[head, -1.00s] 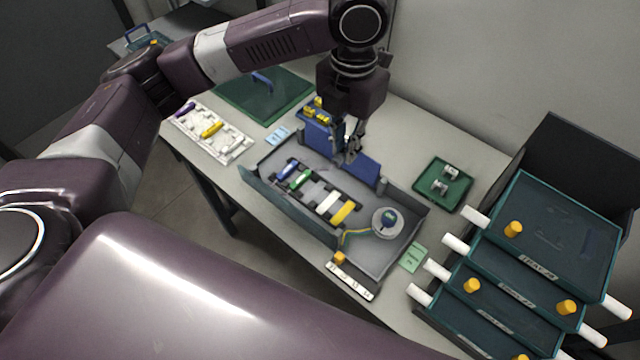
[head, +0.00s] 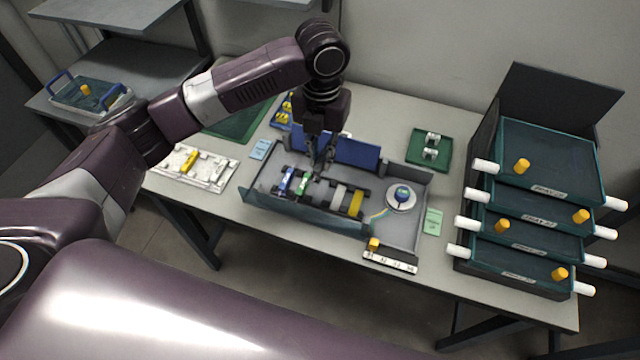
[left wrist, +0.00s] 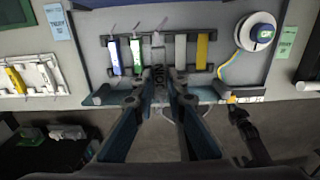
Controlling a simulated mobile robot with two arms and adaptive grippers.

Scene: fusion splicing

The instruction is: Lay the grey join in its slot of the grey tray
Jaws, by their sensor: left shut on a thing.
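The grey tray (head: 418,225) lies on the bench with a row of joins in its rack. A blue join (head: 285,180), a green join (head: 303,184), a whitish join (head: 338,197) and a yellow join (head: 356,203) lie side by side. My left gripper (head: 319,168) is low over the row, between the green and whitish joins. In the left wrist view its fingers (left wrist: 160,75) are shut on the grey join (left wrist: 158,42), which lines up with the gap there. The fingers partly hide it, and I cannot tell whether it touches the slot.
A round reel (head: 401,197) sits at the tray's right end. A white holder (head: 205,178) with a yellow piece is to the left. A small green tray (head: 428,152) is behind right. Stacked dark green trays (head: 545,160) fill the right side.

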